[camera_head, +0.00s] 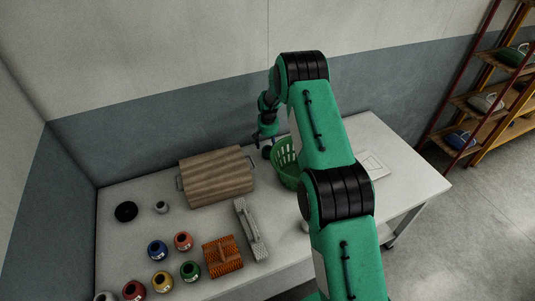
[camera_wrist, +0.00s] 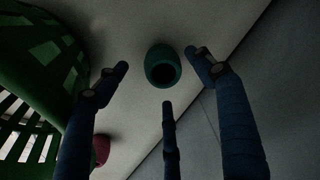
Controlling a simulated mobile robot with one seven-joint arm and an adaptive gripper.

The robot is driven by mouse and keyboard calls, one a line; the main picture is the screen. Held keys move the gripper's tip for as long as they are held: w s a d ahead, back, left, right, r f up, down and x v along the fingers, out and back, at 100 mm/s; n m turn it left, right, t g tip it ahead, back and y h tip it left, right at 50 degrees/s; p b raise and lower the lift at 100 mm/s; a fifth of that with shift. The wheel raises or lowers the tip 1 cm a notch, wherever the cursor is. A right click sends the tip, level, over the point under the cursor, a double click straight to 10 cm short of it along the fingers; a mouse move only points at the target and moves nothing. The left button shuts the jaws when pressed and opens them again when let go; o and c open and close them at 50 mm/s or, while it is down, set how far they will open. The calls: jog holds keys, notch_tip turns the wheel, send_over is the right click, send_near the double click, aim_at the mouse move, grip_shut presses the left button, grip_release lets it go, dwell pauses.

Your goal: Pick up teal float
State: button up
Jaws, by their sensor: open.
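The teal float (camera_wrist: 162,68) is a small rounded thing with a dark round opening, on the pale table top in the upper middle of the wrist view. I cannot make it out in the head view, where the basket and my arm cover that area. My gripper (camera_wrist: 160,79) has its three blue fingers spread, empty, with the float showing beyond and between the fingertips. It looks apart from them. In the head view my gripper (camera_head: 266,139) hangs over the back of the table, beside the green basket.
The green slotted basket (camera_head: 284,163) stands close by; it also fills the left of the wrist view (camera_wrist: 35,60). A red thing (camera_wrist: 101,148) lies near it.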

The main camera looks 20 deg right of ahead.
aim_at(268, 152)
jog(key=shift+f, duration=0.45)
jog(key=shift+w+d+f, duration=0.1)
jog(key=shift+w+f, duration=0.1)
jog(key=shift+f, duration=0.65)
jog(key=shift+w+a+f, duration=0.1)
jog(key=shift+w+f, duration=0.05)
jog(key=shift+f, duration=0.7)
jog(key=shift+w+d+f, duration=0.1)
jog(key=shift+w+f, duration=0.1)
jog(key=shift+f, duration=0.65)
jog(key=c, duration=1.2)
